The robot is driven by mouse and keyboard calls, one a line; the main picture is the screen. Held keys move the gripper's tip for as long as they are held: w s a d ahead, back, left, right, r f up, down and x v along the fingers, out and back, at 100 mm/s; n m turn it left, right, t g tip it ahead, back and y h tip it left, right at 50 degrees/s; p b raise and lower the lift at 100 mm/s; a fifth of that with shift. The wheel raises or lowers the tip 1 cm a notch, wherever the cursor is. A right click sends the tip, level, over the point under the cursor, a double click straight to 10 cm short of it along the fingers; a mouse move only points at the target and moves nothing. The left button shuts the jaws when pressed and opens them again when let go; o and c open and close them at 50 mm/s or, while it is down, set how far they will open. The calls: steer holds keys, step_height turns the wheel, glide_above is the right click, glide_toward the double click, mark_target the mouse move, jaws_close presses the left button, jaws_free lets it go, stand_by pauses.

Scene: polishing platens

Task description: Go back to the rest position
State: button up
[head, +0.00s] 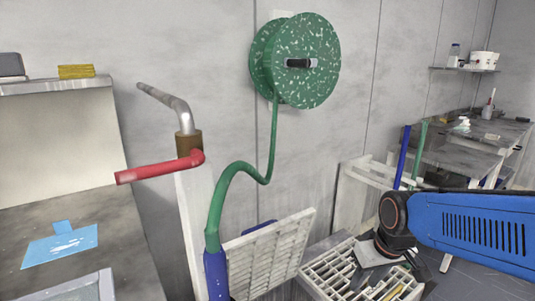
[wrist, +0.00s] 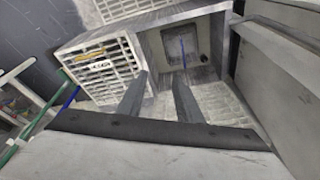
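My gripper (wrist: 160,76) shows in the wrist view as two dark fingers with a clear gap between them. It is open and nothing is held between the fingers. The fingers point toward a grey box-like unit with a square recess (wrist: 200,42). In the head view my blue arm reaches in from the right, its dark joint above a slatted tray (head: 318,277) of tools; the fingers cannot be made out there.
A green hose reel (head: 300,62) hangs on the wall, its hose running down to a blue handle (head: 216,276). A red-handled pipe (head: 160,170) stands left of it. A white slatted panel (head: 268,255) leans beside the tray.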

steer(key=s+d+r+m+t, duration=0.1)
steer(key=s+d+r, duration=0.1)
steer(key=s, duration=0.4)
steer(key=s+d+r+m+t, duration=0.1)
steer(key=s+d+r, duration=0.1)
steer(key=s, duration=0.3)
steer(key=shift+s+d+h, duration=0.3)
steer(key=shift+s+h, duration=0.05)
steer(key=shift+h, duration=0.05)
stand_by(0.3)
